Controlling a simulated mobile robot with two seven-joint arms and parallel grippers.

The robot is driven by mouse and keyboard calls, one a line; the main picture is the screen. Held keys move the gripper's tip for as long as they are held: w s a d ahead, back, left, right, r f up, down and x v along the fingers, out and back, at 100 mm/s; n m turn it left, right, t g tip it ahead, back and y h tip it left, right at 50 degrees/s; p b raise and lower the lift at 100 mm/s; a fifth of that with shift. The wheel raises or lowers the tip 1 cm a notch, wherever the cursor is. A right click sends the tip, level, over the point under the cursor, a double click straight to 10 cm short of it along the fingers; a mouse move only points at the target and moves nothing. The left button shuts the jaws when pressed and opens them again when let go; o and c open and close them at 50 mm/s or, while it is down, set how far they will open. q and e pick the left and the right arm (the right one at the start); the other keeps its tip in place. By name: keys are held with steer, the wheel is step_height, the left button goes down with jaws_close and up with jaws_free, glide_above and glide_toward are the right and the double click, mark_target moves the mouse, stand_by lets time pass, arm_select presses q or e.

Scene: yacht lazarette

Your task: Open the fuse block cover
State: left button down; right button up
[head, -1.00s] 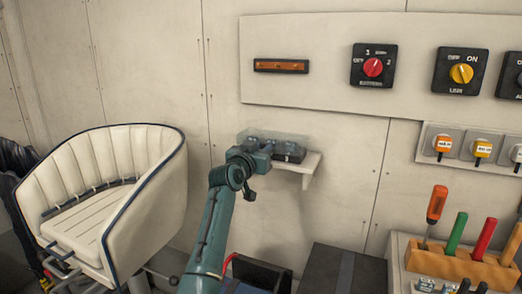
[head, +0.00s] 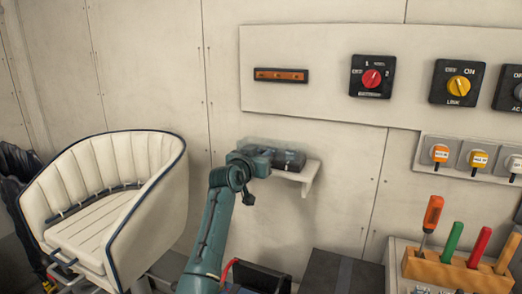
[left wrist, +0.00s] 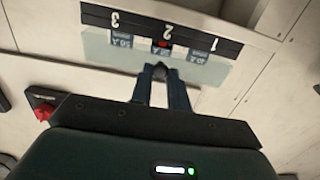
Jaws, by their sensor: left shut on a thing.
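The fuse block (head: 290,160) is a dark box on a small white wall shelf. In the left wrist view the block (left wrist: 190,35) shows a black strip with upside-down numbers 1, 2 and 3, with labelled fuses beside it. Its clear cover (left wrist: 105,50) shows as a see-through sheet over and past the fuses. In the head view the faint cover (head: 285,144) shows just above the block; its exact angle is hard to tell. My left gripper (left wrist: 160,70) is shut at the cover's edge, near the middle; it partly hides the block in the head view (head: 262,158). My right gripper is out of view.
A wall panel (head: 330,100) with a red rotary switch (head: 372,78) and a yellow one (head: 458,88) is above. A cream seat (head: 110,195) stands at left. A tool rack (head: 455,272) and plugs (head: 440,153) are at right. The wall below the shelf is bare.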

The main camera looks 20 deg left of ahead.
mark_target(261, 145)
arm_select(q)
step_height(261, 145, up, 2)
steer(key=g+p, duration=0.1)
steer(key=p, duration=0.1)
steer(key=shift+p, duration=0.3)
steer(key=shift+w+r+g+p, duration=0.1)
steer(key=shift+r+g+p, duration=0.5)
steer(key=shift+g, duration=0.1)
steer(key=shift+w+r+g, duration=0.3)
steer(key=shift+r+g, duration=0.5)
steer(key=shift+g, duration=0.15)
steer(key=shift+w+r+g, duration=0.3)
steer(key=shift+r+g, duration=0.5)
steer(key=shift+g, duration=0.15)
steer(key=c, duration=1.4)
jaws_free()
steer(key=shift+o, duration=0.2)
steer(key=b+v, duration=0.3)
steer(key=v, duration=1)
steer(key=shift+s+d, duration=0.1)
